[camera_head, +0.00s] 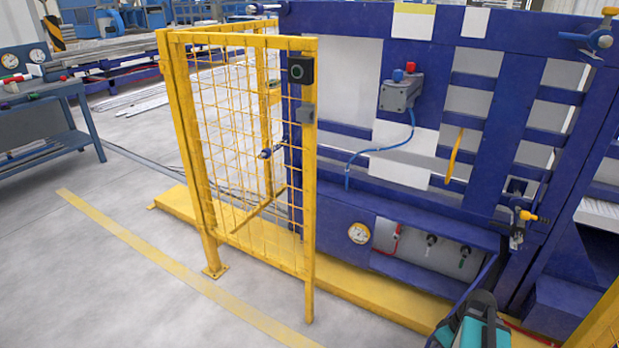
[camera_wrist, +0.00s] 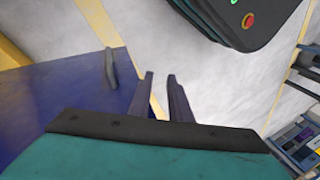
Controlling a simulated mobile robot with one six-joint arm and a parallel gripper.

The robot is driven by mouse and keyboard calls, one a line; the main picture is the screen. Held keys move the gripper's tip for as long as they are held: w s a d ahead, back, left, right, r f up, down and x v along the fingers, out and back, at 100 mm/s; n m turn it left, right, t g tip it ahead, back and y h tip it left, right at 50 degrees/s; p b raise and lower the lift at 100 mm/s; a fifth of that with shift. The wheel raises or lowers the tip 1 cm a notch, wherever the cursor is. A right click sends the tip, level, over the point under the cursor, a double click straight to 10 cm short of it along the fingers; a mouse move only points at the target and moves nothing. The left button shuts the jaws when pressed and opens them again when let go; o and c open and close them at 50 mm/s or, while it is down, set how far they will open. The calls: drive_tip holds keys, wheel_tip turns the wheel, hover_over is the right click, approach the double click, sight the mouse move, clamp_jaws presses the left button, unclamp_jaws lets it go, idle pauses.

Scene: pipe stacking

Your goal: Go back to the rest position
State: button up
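My gripper (camera_wrist: 160,88) shows in the wrist view. Its two dark fingers stand apart with pale floor visible between them, and nothing is held. Part of my arm, teal and black, shows at the bottom right edge of the head view; the fingers cannot be made out there. I see no pipe in my gripper.
A yellow mesh gate (camera_head: 245,150) stands in front of a blue machine frame (camera_head: 500,130), with a yellow base rail (camera_head: 375,300) along the floor. A blue workbench (camera_head: 45,130) with gauges stands at left. Grey floor (camera_head: 80,270) is clear at lower left.

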drive_tip(key=s+a+f+m+g+h+p, duration=0.2)
drive_tip(key=s+a+p, duration=0.4)
drive_tip(key=a, duration=0.4)
drive_tip(key=s+a+f+m+g+h+p, duration=0.2)
drive_tip(key=s+a+p, duration=0.5)
drive_tip(key=a, duration=0.4)
drive_tip(key=shift+s+a+f+m+g, duration=0.2)
drive_tip(key=shift+s+f+m+g, duration=0.2)
drive_tip(key=shift+s+f, duration=0.5)
drive_tip(key=shift+w, duration=0.1)
